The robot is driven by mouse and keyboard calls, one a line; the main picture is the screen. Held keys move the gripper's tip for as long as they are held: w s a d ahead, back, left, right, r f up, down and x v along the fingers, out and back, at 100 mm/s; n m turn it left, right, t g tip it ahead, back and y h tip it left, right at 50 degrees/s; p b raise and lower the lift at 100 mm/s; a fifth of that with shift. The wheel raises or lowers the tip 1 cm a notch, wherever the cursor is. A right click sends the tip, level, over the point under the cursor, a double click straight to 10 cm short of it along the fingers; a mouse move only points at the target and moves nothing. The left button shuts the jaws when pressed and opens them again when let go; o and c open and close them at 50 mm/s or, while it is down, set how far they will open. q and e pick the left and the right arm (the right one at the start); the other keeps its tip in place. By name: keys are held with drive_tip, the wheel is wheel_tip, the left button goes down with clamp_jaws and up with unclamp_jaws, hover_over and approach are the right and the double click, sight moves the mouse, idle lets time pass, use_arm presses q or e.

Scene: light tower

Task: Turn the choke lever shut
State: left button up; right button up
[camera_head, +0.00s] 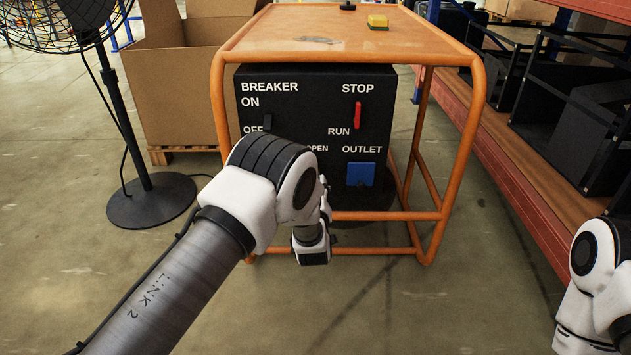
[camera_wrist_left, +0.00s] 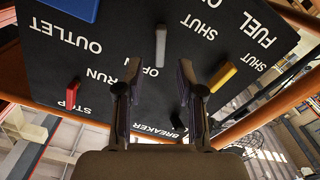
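The dark control panel (camera_head: 310,105) of the generator faces me in the head view; my left arm hides its lower left part. The wrist view sees the panel upside down. There a pale grey lever (camera_wrist_left: 160,45) stands near the words OPEN and SHUT; I take it as the choke lever, though no CHOKE label shows. My left gripper (camera_wrist_left: 160,72) is open, its fingers on either side of the line to that lever, with nothing held. Whether the fingertips reach the lever is unclear. My right gripper is out of view; only part of that arm shows.
A yellow lever (camera_wrist_left: 222,77) by FUEL SHUT is close beside my fingers. The panel also has a red STOP/RUN lever (camera_head: 358,115), a dark breaker lever (camera_head: 267,121) and a blue outlet (camera_head: 361,174). An orange tube frame (camera_head: 218,95) surrounds it. A fan (camera_head: 150,200) stands left.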

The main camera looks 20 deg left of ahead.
use_arm(q)
drive_tip(key=b+x, duration=0.2)
drive_tip(key=x, duration=0.4)
drive_tip(key=shift+b, duration=0.3)
drive_tip(key=shift+f, duration=0.15)
clamp_jaws()
